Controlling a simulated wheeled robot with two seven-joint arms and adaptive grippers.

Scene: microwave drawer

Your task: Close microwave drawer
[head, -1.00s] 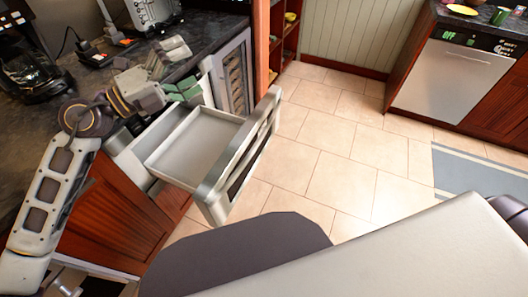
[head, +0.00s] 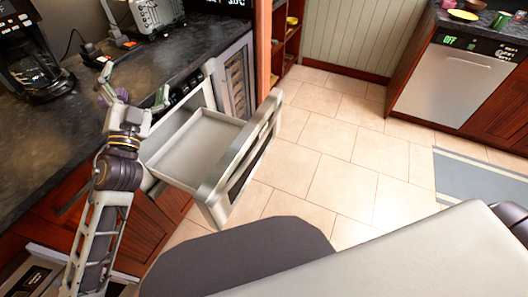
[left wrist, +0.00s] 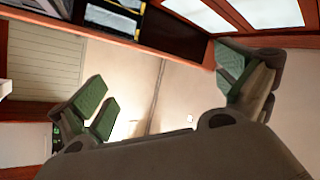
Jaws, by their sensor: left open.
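The microwave drawer stands pulled open from the cabinet under the dark counter. Its pale empty tray (head: 192,150) and steel front panel (head: 213,197) show in the head view, with a wide gap between the front and the cabinet. My left gripper (head: 134,92) is left of the tray, over the counter's front edge. Its fingers are spread wide with nothing between them, and it appears apart from the drawer front. In the left wrist view the green finger pads of my left gripper (left wrist: 165,90) are far apart. My right gripper is not in view.
A coffee maker (head: 37,70) and a toaster (head: 157,14) stand on the dark counter (head: 50,135). The tiled floor (head: 320,150) in front of the drawer is clear. A dishwasher (head: 455,83) stands far right, near a grey rug (head: 475,185).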

